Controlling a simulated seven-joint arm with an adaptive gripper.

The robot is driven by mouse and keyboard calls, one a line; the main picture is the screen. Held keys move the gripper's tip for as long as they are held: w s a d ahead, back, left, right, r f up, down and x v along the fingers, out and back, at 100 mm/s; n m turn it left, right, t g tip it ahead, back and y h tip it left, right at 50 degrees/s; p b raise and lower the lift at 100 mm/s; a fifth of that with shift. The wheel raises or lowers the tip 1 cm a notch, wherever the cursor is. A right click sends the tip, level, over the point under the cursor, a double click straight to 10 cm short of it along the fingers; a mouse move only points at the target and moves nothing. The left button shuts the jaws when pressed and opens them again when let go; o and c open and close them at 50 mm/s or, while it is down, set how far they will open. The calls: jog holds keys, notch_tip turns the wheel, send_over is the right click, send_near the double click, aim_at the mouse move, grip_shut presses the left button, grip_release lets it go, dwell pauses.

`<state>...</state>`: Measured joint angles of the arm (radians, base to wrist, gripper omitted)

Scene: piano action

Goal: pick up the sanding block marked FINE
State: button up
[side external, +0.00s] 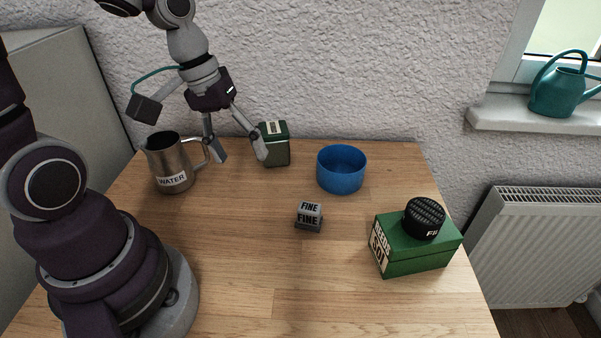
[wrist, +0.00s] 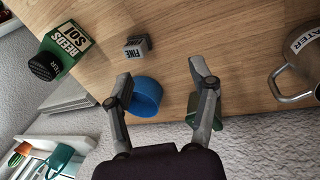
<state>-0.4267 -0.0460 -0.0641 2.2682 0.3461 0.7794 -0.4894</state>
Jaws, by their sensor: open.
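The sanding block (side external: 309,217) is a small grey block with FINE on its top and front. It sits alone on the wooden table, near the middle. It also shows in the wrist view (wrist: 137,46), beyond the fingertips and up to the left. My gripper (side external: 240,157) is open and empty. It hangs over the back of the table, between the metal jug and the dark green box, behind and left of the block. In the wrist view its two fingers (wrist: 161,70) are spread wide with nothing between the tips.
A metal jug marked WATER (side external: 172,168) stands at the back left. A dark green box (side external: 275,146) is close by my right finger. A blue bowl (side external: 342,174) is behind the block. A green box (side external: 418,252) bears a black round item (side external: 424,217) at right. The front middle is clear.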

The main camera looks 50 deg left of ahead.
notch_tip(320, 180, down, 6)
jog(key=w+a+n+h, duration=0.1)
jog(key=n+h, duration=0.3)
jog(key=n, duration=0.2)
jog(key=n+t+h, duration=0.3)
jog(key=n+h, duration=0.1)
jog(key=n, duration=0.5)
send_near(312, 215)
jog(key=shift+s+a+f, duration=0.25)
jog(key=shift+a+f, duration=0.05)
jog(key=shift+f, duration=0.3)
jog(key=shift+s+a+f, duration=0.25)
jog(key=shift+a+f, duration=0.05)
jog(key=shift+f, duration=0.3)
jog(key=shift+w+a+f+n+t+h, duration=0.15)
jog(key=shift+n+t+h, duration=0.15)
jog(key=shift+n+t, duration=0.25)
jog(key=shift+w+d+f+n+t+h, duration=0.1)
jog(key=shift+n+t+h, duration=0.2)
jog(key=shift+n+t, duration=0.25)
jog(key=x, duration=1)
jog(key=shift+w+f, duration=0.1)
grip_shut()
